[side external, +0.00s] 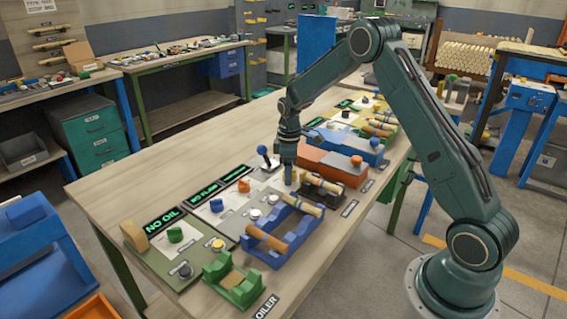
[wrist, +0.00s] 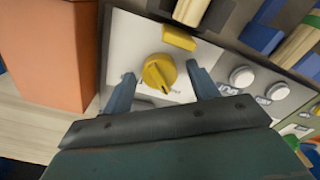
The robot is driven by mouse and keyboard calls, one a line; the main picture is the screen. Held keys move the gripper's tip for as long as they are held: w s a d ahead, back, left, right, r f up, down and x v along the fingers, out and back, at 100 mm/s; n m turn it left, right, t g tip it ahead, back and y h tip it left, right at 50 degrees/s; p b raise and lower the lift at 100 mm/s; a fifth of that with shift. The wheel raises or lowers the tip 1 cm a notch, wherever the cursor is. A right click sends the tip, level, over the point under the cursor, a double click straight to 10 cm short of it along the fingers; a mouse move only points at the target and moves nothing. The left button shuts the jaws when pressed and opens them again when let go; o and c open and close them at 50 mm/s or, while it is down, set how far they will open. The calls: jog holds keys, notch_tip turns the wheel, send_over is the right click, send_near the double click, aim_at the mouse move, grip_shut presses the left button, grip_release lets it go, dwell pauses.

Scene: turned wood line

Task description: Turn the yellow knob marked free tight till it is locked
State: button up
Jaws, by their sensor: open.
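The yellow knob (wrist: 159,72) sits on a pale panel (wrist: 130,40) in the wrist view. It is round with a raised ridge, and a dark mark on the ridge points toward the lower right. Small print lies around it, too blurred to read. My gripper (wrist: 162,77) is open, with one blue finger on each side of the knob; I cannot tell whether they touch it. In the side view my gripper (side external: 289,180) points down over the panels on the bench, and I cannot make out the knob there.
A large orange block (wrist: 52,50) stands left of the panel, and a yellow block (wrist: 180,38) lies just beyond the knob. White buttons (wrist: 243,77) sit to the right. In the side view a blue-balled lever (side external: 263,151) and an orange housing (side external: 330,168) flank my gripper.

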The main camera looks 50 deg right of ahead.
jog(key=c, duration=1)
jog(key=shift+m, duration=0.4)
jog(key=m, duration=1.2)
jog(key=shift+d, duration=0.1)
jog(key=m, duration=0.5)
